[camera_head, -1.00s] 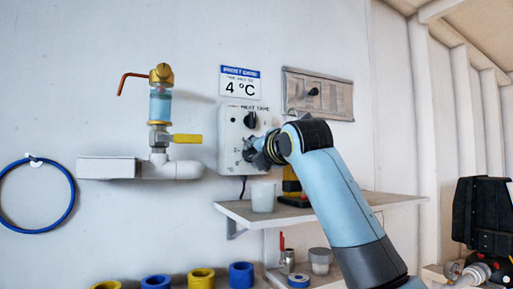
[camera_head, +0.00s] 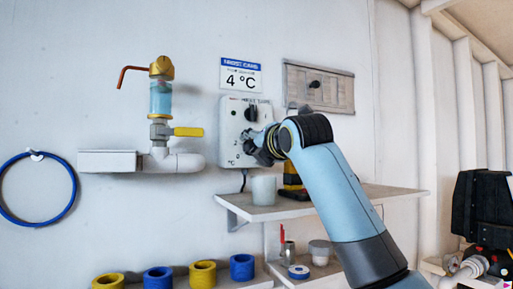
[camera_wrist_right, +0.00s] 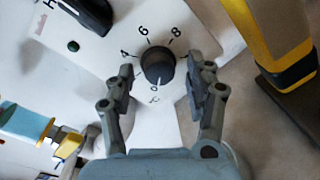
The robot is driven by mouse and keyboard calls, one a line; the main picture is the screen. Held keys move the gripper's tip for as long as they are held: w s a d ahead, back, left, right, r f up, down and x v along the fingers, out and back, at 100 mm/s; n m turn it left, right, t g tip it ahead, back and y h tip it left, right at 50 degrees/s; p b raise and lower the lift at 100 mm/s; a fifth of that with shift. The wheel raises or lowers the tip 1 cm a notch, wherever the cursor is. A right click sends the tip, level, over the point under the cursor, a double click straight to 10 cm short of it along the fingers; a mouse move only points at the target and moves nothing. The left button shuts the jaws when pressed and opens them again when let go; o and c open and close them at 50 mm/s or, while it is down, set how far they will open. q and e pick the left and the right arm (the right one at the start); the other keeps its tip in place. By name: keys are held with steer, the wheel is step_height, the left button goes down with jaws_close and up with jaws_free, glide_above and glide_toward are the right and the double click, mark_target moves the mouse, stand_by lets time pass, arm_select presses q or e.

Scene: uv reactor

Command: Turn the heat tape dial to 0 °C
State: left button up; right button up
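The heat tape box (camera_head: 229,152) is a white panel on the wall with a black switch (camera_head: 251,113) at its top. The heat tape dial (camera_wrist_right: 158,65) is a round dark knob with numbers around it, including 4, 6 and 8. A light pointer mark shows at its lower edge in the wrist view, toward the °C lettering. My right gripper (camera_wrist_right: 164,80) is open, with one finger on each side of the dial and a gap on both sides. In the head view my right gripper (camera_head: 257,147) covers the dial. My left gripper is not in view.
A shelf (camera_head: 340,203) below the box holds a white cup (camera_head: 263,190) and a yellow-black tool (camera_head: 293,182). A pipe with a yellow-handled valve (camera_head: 187,132) is left of the box. A sign reading 4 °C (camera_head: 240,80) hangs above.

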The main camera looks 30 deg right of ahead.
steer(key=s+a, duration=0.1)
steer(key=s, duration=1.1)
steer(key=shift+a+r, duration=0.25)
steer(key=shift+r, duration=0.05)
steer(key=shift+f, duration=0.1)
